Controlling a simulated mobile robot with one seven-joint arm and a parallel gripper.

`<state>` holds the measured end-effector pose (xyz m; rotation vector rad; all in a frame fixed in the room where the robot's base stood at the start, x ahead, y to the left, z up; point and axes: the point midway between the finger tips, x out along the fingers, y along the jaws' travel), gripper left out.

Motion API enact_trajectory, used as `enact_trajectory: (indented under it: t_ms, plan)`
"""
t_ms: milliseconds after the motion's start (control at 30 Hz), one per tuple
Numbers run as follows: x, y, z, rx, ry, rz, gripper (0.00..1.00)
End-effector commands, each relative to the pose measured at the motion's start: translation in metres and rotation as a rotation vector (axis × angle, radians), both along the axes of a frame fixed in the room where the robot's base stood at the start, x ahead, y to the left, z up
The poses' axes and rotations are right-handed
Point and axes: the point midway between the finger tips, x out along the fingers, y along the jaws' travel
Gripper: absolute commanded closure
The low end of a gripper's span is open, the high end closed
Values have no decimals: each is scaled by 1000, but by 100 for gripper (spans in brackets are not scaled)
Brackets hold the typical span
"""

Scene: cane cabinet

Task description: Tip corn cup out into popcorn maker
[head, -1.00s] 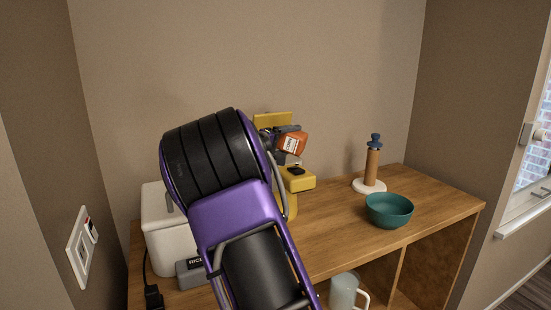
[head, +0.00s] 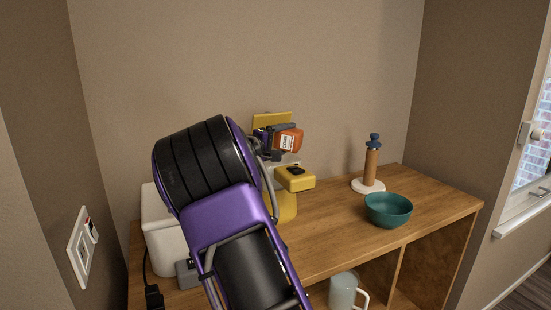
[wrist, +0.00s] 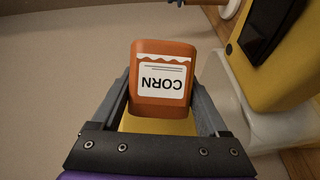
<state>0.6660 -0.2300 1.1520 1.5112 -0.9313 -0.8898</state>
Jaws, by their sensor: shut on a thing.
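The corn cup is orange with a white CORN label. It shows in the head view (head: 291,139) and large in the wrist view (wrist: 163,75), where its lettering is upside down. My gripper (head: 277,138) is shut on it, with a finger on each side in the wrist view (wrist: 162,92). The yellow popcorn maker (head: 296,179) stands on the wooden top, partly hidden by my arm. The cup is above it in the head view. In the wrist view the yellow body with a black panel (wrist: 285,55) is to the right of the cup. The cup's contents are not visible.
A teal bowl (head: 388,210) and a wooden grinder on a white base (head: 368,186) stand to the right. A white box (head: 165,240) is at the left, partly behind my arm. A clear mug (head: 344,291) is below the wooden top (head: 440,203).

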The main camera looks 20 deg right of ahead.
Motion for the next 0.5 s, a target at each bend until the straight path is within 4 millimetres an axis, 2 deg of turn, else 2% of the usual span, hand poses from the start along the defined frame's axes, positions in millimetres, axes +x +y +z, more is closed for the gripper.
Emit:
enact_trajectory:
  t_ms: [500]
  plan:
    - [4, 0, 2, -52, 48, -2, 87]
